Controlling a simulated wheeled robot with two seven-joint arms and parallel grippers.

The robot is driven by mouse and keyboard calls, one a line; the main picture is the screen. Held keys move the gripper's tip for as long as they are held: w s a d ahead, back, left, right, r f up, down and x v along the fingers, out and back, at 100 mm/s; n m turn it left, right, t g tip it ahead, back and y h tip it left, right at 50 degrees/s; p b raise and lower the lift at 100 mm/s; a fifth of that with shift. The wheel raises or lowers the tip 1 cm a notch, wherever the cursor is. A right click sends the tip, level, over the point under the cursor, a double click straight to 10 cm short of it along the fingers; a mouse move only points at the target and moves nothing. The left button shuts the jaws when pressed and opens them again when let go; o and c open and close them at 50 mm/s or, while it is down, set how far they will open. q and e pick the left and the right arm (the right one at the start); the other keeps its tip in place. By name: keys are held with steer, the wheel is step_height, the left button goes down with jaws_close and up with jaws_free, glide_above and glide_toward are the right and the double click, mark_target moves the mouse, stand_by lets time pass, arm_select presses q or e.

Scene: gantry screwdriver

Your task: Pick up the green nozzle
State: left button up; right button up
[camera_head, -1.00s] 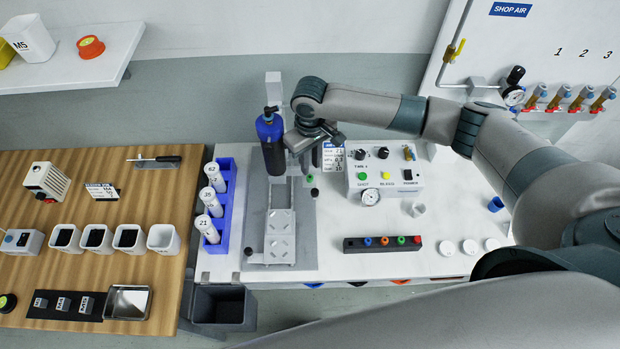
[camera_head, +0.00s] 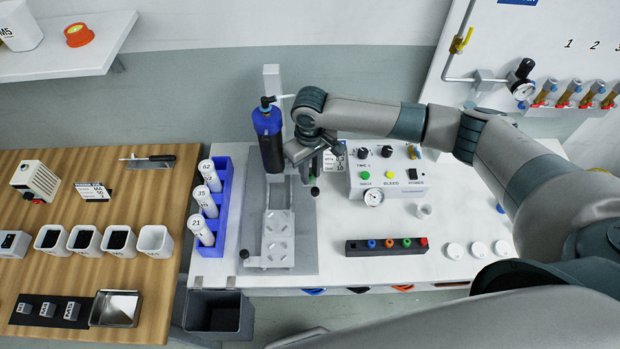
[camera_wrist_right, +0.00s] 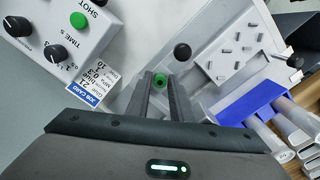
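In the right wrist view a small green round piece with a dark centre, which looks like the green nozzle (camera_wrist_right: 160,81), shows between my right fingertips (camera_wrist_right: 160,86). The fingers stand apart on either side of it; I cannot tell whether they touch it. My left gripper is not in view.
A blue bottle (camera_head: 268,140) stands upright at the back of the stand. A black knob (camera_head: 315,191) is just in front of my right gripper. The control box (camera_head: 405,190) is close on the right. A blue holder (camera_head: 224,195) with white cartridges is on the left.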

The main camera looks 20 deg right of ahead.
jaws_close()
stand_by(0.4)
steer(key=shift+r+b, duration=0.4)
steer(key=shift+r, duration=0.15)
steer(key=r+b, duration=0.1)
steer(key=d+r, duration=0.1)
steer(key=r, duration=0.1)
steer(key=shift+r+b, duration=0.1)
steer(key=shift+b, duration=0.25)
steer(key=s+d+r+b, duration=0.3)
steer(key=d+r, duration=0.3)
steer(key=d, duration=0.4)
steer(key=shift+s+r, duration=0.35)
steer(key=shift+r, duration=0.05)
steer(key=shift+a+f, duration=0.1)
